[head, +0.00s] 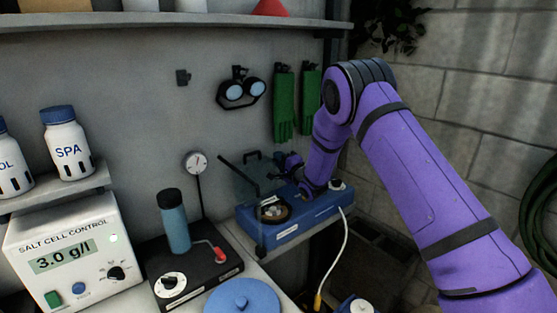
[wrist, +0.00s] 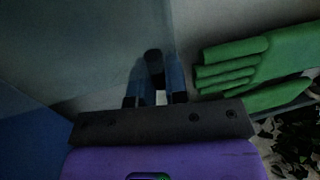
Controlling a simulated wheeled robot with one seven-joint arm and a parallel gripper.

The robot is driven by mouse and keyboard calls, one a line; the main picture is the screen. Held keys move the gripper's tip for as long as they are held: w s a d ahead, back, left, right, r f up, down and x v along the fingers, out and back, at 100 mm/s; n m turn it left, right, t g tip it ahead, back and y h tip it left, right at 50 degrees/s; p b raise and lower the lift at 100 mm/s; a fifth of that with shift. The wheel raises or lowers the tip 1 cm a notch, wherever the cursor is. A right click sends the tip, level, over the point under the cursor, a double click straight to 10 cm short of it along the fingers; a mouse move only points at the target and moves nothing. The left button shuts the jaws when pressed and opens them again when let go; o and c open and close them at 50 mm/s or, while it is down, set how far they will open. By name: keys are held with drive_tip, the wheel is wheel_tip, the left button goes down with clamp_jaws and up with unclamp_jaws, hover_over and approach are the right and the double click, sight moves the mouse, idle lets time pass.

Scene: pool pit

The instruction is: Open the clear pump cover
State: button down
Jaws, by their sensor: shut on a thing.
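The blue pump unit (head: 288,232) sits on a ledge by the wall, with a round basket of pale pieces (head: 272,209) in its top. The clear pump cover (head: 249,180) stands raised at the unit's left part, see-through with dark edge pieces. My gripper (head: 284,160) is at the cover's upper right, above the unit. In the wrist view my gripper's blue fingers (wrist: 155,92) are shut on a dark piece (wrist: 153,62), which looks like part of the cover. The exact contact is small and dark in the head view.
Green gloves (head: 284,104) hang on the wall close behind my arm; they also show in the wrist view (wrist: 235,65). Goggles (head: 240,93) hang to their left. A teal bottle (head: 175,222) and a gauge (head: 196,163) stand left of the unit. A white cable (head: 335,250) hangs in front.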

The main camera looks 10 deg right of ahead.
drive_tip(key=shift+s+d+t, duration=0.15)
drive_tip(key=shift+s+d, duration=0.15)
drive_tip(key=shift+s, duration=0.25)
drive_tip(key=shift+s+d+t, duration=0.15)
drive_tip(key=shift+s+d, duration=0.15)
drive_tip(key=shift+s, duration=0.2)
drive_tip(key=c, duration=1.1)
unclamp_jaws()
drive_tip(key=shift+r, duration=0.1)
drive_tip(key=shift+c, duration=0.2)
drive_tip(key=v, duration=1)
drive_tip(key=shift+s+d+f, duration=0.25)
drive_tip(key=shift+s, duration=0.05)
